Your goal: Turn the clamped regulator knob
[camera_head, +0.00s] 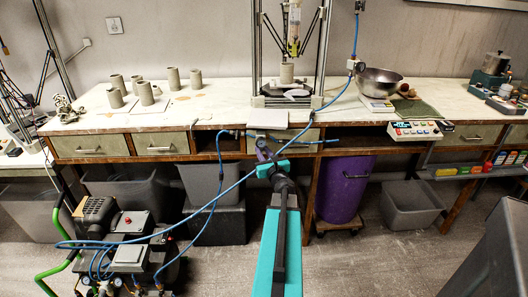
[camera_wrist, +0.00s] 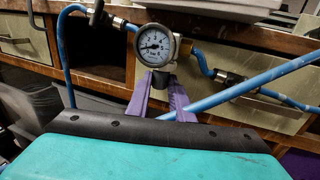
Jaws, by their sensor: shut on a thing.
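The regulator shows in the wrist view as a round pressure gauge (camera_wrist: 155,45) with a white dial and a dark rim, mounted at the front edge of the bench. Just below the gauge is a dark knob (camera_wrist: 161,79), partly hidden. My gripper (camera_wrist: 161,86) has purple fingers, one on each side of the knob, shut on it. In the head view my gripper (camera_head: 266,157) reaches the bench front from below, and the regulator is small there and hard to make out.
A blue hose (camera_wrist: 275,78) crosses close to the right of my gripper. A compressor (camera_head: 130,250) stands on the floor at left. A purple bin (camera_head: 343,188) stands under the bench (camera_head: 225,112). Several clay cups stand on the bench at left, and a metal bowl (camera_head: 378,82) at right.

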